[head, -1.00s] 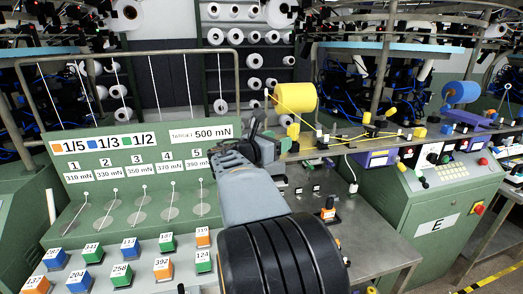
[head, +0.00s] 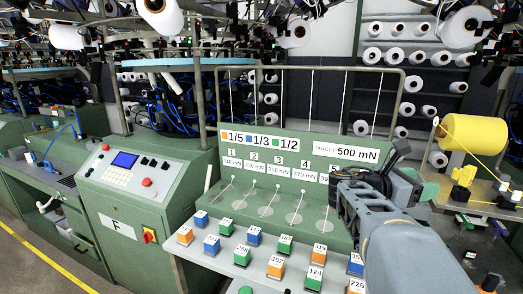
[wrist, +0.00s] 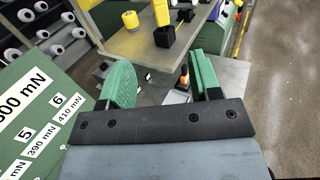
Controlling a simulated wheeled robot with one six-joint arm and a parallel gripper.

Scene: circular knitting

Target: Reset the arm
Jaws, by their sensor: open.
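My gripper (wrist: 165,82) is open in the wrist view, its two green fingers spread apart with nothing between them. In the head view my gripper (head: 375,172) is in front of the right part of the green panel (head: 400,118), raised above the table. It hides the panel's right-hand labels. The panel carries a sign reading TARGET 500 mN and a key of orange 1/5, blue 1/3 and green 1/2. Part of the panel also shows at the left of the wrist view (wrist: 14,80).
Numbered orange, blue and green blocks, such as an orange one (head: 275,267), stand on the table in front of the panel. A yellow yarn cone (head: 472,135) is at the right. Control cabinet F (head: 120,222) stands at the left. White cones fill the rear shelves.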

